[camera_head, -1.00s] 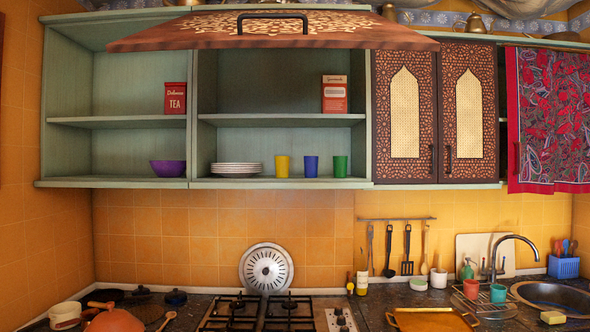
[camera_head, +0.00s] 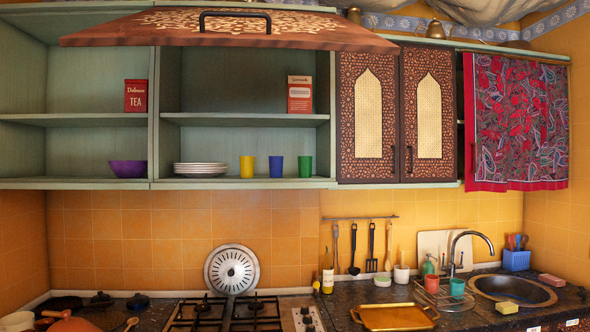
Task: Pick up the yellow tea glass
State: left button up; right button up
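The yellow tea glass (camera_head: 247,166) stands upright on the bottom shelf of the open upper cabinet (camera_head: 245,183). It is between a stack of white plates (camera_head: 201,169) on its left and a blue glass (camera_head: 276,166) on its right. A green glass (camera_head: 305,166) stands further right on the same shelf. Neither of my grippers shows in the head view.
The raised cabinet door (camera_head: 230,28) juts out above the shelf. A purple bowl (camera_head: 128,168) is on the shelf to the left. Below are the stove (camera_head: 240,312), a golden tray (camera_head: 396,317) and the sink (camera_head: 513,291). A patterned cloth (camera_head: 515,120) hangs at right.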

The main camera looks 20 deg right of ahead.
aim_at(246, 162)
jog(key=i+l+u, duration=0.15)
jog(key=u, duration=0.2)
jog(key=i+l+u, duration=0.1)
jog(key=u, duration=0.3)
jog(key=l+u, duration=0.2)
jog(key=u, duration=0.15)
jog(key=i+l, duration=0.05)
